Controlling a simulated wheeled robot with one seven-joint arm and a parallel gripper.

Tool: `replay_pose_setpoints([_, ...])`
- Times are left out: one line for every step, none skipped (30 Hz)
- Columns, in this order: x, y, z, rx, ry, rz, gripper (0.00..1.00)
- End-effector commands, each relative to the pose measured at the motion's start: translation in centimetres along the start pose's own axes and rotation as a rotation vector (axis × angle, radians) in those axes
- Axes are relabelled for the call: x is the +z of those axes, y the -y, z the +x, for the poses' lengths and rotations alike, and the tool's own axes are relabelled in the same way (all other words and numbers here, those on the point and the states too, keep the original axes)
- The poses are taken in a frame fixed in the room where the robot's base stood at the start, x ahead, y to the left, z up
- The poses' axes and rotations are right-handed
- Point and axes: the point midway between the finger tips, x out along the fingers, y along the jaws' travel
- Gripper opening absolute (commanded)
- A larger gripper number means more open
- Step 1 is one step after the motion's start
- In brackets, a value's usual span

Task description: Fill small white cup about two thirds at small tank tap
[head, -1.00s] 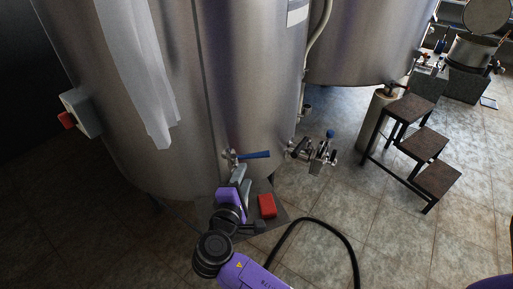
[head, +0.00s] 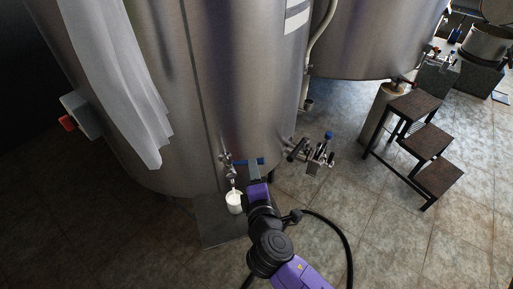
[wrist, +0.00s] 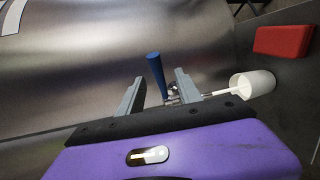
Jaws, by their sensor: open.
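The small white cup (head: 235,204) stands upright on a dark slab below the spout. A thin white stream runs from the tap into the cup; it also shows in the wrist view (wrist: 217,92). The cup (wrist: 254,84) shows its open mouth there, but its fill level is unclear. My gripper (wrist: 160,77) is open and empty, its fingers either side of the blue lever (wrist: 156,74) in the picture. I cannot tell whether they touch it.
The dark slab (head: 218,234) carries the cup. A red block (wrist: 282,41) lies beside the cup. A valve assembly (head: 318,151) stands to the right of the tap. A black hose curves over the floor. Dark steps (head: 425,147) stand further right, with open tiled floor before them.

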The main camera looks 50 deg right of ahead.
Motion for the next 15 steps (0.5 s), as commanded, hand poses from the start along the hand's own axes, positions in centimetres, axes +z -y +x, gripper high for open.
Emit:
replay_pose_setpoints([0.1,-0.2,0.3,0.002,0.014,-0.016,0.41])
replay_pose_setpoints([0.2,-0.3,0.5,0.003,0.021,-0.023,0.41])
replay_pose_setpoints([0.3,-0.4,0.7,0.004,0.026,-0.029,0.41])
replay_pose_setpoints([0.4,-0.4,1.0,0.005,0.028,-0.031,0.41])
replay_pose_setpoints([0.4,-0.4,1.3,0.005,0.029,-0.032,0.41])
replay_pose_setpoints([0.4,-0.4,1.8,0.004,0.029,-0.032,0.41])
replay_pose_setpoints([0.5,-0.5,2.2,0.005,0.029,-0.031,0.41])
replay_pose_setpoints([0.5,-0.5,2.6,0.005,0.029,-0.03,0.41])
replay_pose_setpoints([0.5,-0.5,3.2,0.004,0.03,-0.031,0.41])
replay_pose_setpoints([0.5,-0.5,3.7,0.005,0.029,-0.031,0.41])
replay_pose_setpoints([0.5,-0.5,4.2,0.005,0.029,-0.031,0.41])
replay_pose_setpoints([0.6,-0.5,4.8,0.004,0.03,-0.031,0.41])
replay_pose_setpoints([0.6,-0.5,5.3,0.004,0.03,-0.031,0.41])
replay_pose_setpoints([0.6,-0.5,5.7,0.005,0.029,-0.03,0.41])
replay_pose_setpoints([0.6,-0.4,6.3,0.003,0.029,-0.03,0.41])
